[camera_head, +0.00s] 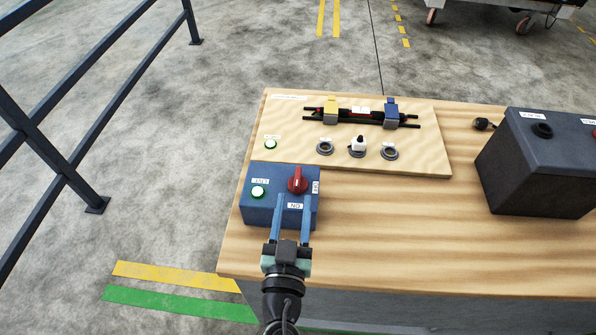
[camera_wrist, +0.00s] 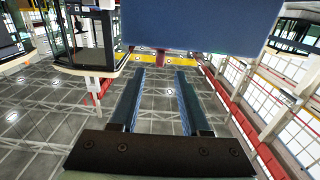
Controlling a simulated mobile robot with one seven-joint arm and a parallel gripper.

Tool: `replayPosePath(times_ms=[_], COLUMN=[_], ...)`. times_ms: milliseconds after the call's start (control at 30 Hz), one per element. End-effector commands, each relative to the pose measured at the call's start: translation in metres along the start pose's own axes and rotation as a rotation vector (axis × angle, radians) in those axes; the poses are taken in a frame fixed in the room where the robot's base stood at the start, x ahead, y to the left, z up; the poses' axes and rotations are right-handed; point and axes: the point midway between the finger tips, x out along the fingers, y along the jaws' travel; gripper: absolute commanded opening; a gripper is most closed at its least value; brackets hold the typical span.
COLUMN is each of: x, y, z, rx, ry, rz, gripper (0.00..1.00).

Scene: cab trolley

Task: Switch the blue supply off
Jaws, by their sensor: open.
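The blue supply box (camera_head: 258,212) stands at the front left of the wooden bench top. A red rotary knob (camera_head: 297,180) sits on its top, its grip roughly in line with the ON label (camera_head: 295,206); the OFF label (camera_head: 315,187) is to the right. A pale green lamp (camera_head: 258,191) on the box looks lit. My gripper (camera_head: 293,198) is open and empty, its fingertips in front of the knob, overlapping the box in the head view.
Behind the box is a pale board (camera_head: 431,160) with a yellow clamp (camera_head: 331,109), a blue clamp (camera_head: 391,112) and several round fittings. A dark battery-like box (camera_head: 535,165) stands at the right. The bench top between is clear. A dark railing (camera_head: 70,172) stands left.

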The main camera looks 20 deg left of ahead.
Motion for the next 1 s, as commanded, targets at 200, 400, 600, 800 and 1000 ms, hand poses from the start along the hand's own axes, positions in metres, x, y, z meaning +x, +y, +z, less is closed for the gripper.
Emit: replayPosePath(times_ms=[200, 400, 600, 800, 1000], x=[0.038, 0.063, 0.074, 0.076, 0.076], y=[0.001, 0.001, 0.000, 0.000, 0.000], z=[-0.001, 0.000, 0.000, 0.000, 0.000], rx=[-0.002, -0.001, 0.000, 0.000, 0.000], ry=[0.003, 0.001, 0.000, 0.000, 0.000], rz=[0.000, 0.000, 0.001, 0.001, 0.001], gripper=[0.46, 0.46, 0.46, 0.46, 0.32])
